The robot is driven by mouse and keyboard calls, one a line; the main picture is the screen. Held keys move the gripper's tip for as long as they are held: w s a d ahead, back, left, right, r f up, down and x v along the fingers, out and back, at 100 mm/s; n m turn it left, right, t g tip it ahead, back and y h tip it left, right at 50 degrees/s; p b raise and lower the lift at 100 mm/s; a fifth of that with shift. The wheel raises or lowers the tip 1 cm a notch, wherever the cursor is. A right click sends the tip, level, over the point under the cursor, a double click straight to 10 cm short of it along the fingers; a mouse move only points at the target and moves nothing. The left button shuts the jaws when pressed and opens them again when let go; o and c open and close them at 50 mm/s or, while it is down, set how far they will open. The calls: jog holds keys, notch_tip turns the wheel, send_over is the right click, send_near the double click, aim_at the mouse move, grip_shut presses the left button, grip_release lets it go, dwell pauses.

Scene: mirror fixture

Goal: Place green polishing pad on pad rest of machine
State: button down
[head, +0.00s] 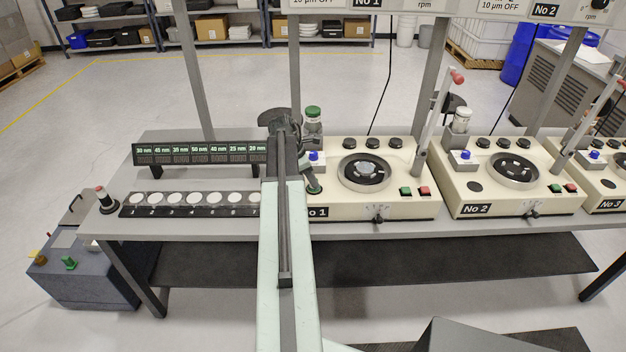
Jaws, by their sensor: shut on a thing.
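The green polishing pad (314,189) is a small dark-green piece at the front left of the cream machine No 1 (399,206). My gripper (309,176) is shut on it from above, just right of my arm. The pad is over the spot where the pad rest of No 1 appears to be; the rest itself is hidden. I cannot tell whether the pad touches it or hangs just above. The matching dark round rest (474,186) on machine No 2 (520,205) is bare.
A blue-knobbed box (316,158) and a green-capped bottle (313,114) stand close behind the pad. The round turntable (364,171) and lever (432,120) are to the right. A black strip of white discs (193,199) and a labelled rack (200,153) are left.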

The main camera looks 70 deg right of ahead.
jog(key=c, duration=1.1)
grip_release()
jog(key=shift+f, duration=0.1)
jog(key=shift+c, duration=0.2)
jog(key=shift+r+p, duration=0.3)
jog(key=p+v, duration=1)
jog(key=v, duration=0.1)
jog(key=shift+w+a+r+p, duration=0.2)
jog(key=shift+r+p, duration=0.1)
jog(key=shift+p, duration=0.1)
